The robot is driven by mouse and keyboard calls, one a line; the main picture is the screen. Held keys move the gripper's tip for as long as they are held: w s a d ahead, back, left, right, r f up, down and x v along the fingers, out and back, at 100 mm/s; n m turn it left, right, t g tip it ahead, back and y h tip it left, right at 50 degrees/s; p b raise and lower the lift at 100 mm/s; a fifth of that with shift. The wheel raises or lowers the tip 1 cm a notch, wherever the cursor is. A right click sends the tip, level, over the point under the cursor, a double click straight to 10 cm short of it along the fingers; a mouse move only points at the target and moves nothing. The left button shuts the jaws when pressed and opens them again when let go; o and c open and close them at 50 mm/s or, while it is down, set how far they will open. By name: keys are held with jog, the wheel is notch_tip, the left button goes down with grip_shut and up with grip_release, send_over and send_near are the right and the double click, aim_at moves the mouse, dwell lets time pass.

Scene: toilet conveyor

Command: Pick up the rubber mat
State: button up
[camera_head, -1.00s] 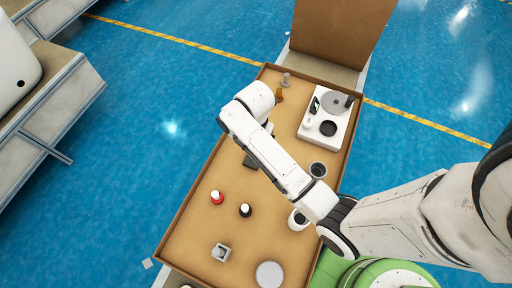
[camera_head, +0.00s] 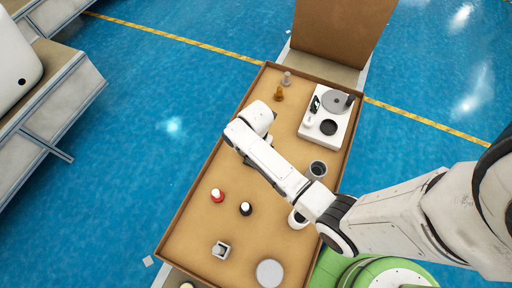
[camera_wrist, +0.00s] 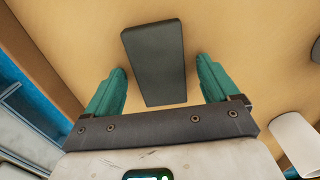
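The rubber mat (camera_wrist: 157,60) is a dark grey, slightly tapered slab lying on the brown tray surface in the wrist view. My gripper (camera_wrist: 161,78) is open, with one teal finger on each side of the mat's near end. There is a gap between each finger and the mat. How high the fingertips are above the tray I cannot tell. In the head view my arm's white wrist hides both the mat and the fingers.
The brown tray (camera_head: 255,235) has a raised rim.

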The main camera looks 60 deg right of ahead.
jog(key=c, duration=1.1)
jog(key=shift+r, duration=0.15)
